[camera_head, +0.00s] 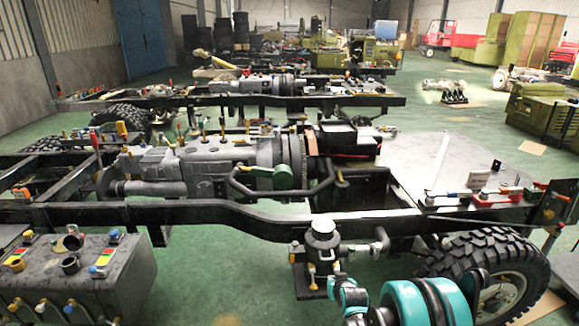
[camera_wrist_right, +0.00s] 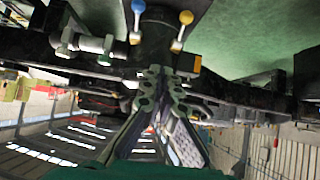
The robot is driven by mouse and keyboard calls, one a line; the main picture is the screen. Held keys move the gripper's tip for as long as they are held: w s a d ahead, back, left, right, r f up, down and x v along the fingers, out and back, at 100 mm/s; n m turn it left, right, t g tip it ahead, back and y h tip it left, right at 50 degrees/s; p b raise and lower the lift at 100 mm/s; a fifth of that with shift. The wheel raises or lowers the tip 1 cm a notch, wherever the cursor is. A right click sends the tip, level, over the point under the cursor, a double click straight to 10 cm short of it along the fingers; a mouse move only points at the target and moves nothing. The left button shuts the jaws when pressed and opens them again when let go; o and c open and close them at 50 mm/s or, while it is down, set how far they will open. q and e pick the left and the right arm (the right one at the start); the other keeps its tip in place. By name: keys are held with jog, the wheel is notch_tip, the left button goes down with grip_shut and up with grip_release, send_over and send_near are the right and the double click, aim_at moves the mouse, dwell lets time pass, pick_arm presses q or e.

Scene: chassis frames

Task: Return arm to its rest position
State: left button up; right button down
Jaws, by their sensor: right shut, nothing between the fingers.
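My right arm comes in at the bottom of the head view as thick teal and black links. Its gripper (camera_head: 345,298) is small and partly hidden there, just in front of the black cylindrical fitting (camera_head: 322,240) under the near chassis rail. In the right wrist view the two fingers of the right gripper (camera_wrist_right: 163,80) meet at their tips with nothing between them. A dark fitting with a blue knob (camera_wrist_right: 138,6) and a yellow knob (camera_wrist_right: 186,18) shows just beyond the tips; contact cannot be told. My left gripper is not in view.
The near chassis rail (camera_head: 230,216) crosses the head view beyond the arm. A black tyre (camera_head: 490,262) stands close on the right. A grey tank (camera_head: 80,280) with coloured valves is at the lower left. Green floor (camera_head: 225,285) is clear between tank and fitting.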

jog(key=s+r+g, duration=0.2)
jog(key=s+r, duration=1.3)
jog(key=s, duration=0.2)
jog(key=s+g, duration=0.1)
jog(key=s, duration=1.7)
jog(key=shift+s+d+r, duration=0.15)
jog(key=shift+d+r, duration=0.2)
jog(key=shift+d, duration=0.05)
jog(key=shift+r, duration=0.1)
